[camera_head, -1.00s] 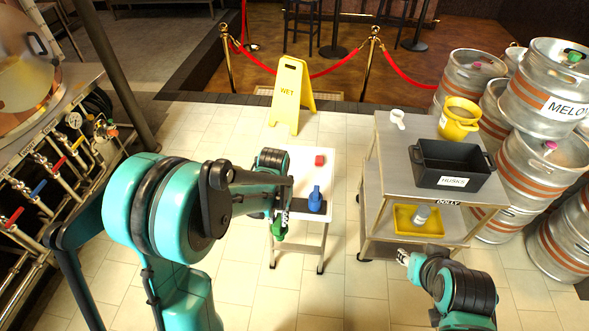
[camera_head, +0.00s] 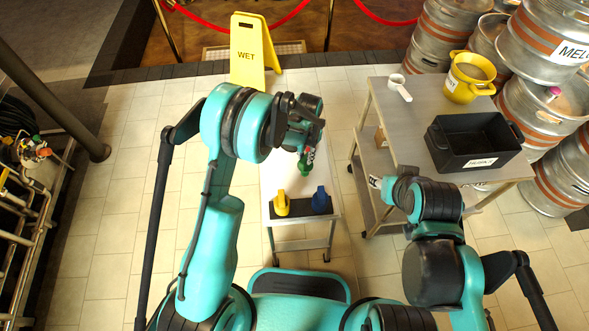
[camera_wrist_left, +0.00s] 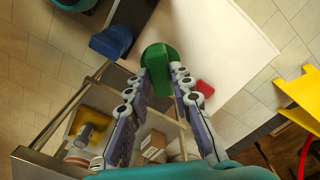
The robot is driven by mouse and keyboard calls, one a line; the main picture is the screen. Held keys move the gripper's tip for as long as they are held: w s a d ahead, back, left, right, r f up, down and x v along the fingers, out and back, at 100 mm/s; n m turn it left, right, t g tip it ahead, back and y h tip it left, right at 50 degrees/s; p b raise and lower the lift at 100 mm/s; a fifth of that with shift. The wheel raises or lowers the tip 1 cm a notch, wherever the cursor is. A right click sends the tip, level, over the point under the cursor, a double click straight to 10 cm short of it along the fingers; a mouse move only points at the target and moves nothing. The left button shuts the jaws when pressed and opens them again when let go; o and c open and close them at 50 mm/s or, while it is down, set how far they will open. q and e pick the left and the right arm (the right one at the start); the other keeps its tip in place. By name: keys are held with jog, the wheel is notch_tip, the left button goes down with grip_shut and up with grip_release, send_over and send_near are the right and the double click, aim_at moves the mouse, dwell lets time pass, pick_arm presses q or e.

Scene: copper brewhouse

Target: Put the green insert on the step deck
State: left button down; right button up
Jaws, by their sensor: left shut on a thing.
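My left gripper (camera_head: 307,160) is shut on the green insert (camera_wrist_left: 158,66), which sits between its fingertips in the left wrist view. In the head view they are over the far part of the white step deck (camera_head: 271,181), and I cannot tell the gap beneath. A yellow insert (camera_head: 281,204) and a blue insert (camera_head: 321,200) stand on the dark strip at the deck's near edge. A red block (camera_wrist_left: 205,88) lies on the deck beside the green insert in the left wrist view. My right gripper (camera_head: 377,183) is by the cart's near left corner, its fingers unclear.
A steel cart (camera_head: 408,130) right of the deck carries a black husks bin (camera_head: 470,160), a yellow pot (camera_head: 466,88) and a white scoop (camera_head: 399,88). A yellow wet-floor sign (camera_head: 247,65) stands beyond the deck. Kegs (camera_head: 545,110) crowd the right. Tiled floor is clear left.

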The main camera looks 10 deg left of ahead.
pick_arm(q)
jog(key=shift+w+f, duration=0.15)
jog(key=shift+f, duration=0.35)
jog(key=w+a+f+b, duration=0.4)
jog(key=a+f+b, duration=0.1)
jog(key=a+f, duration=0.5)
jog(key=shift+f+b, duration=0.2)
jog(key=shift+b, duration=0.2)
jog(key=shift+f, duration=0.25)
jog(key=c, duration=1.3)
grip_release()
jog(key=shift+c, duration=0.2)
jog(key=shift+r, duration=0.1)
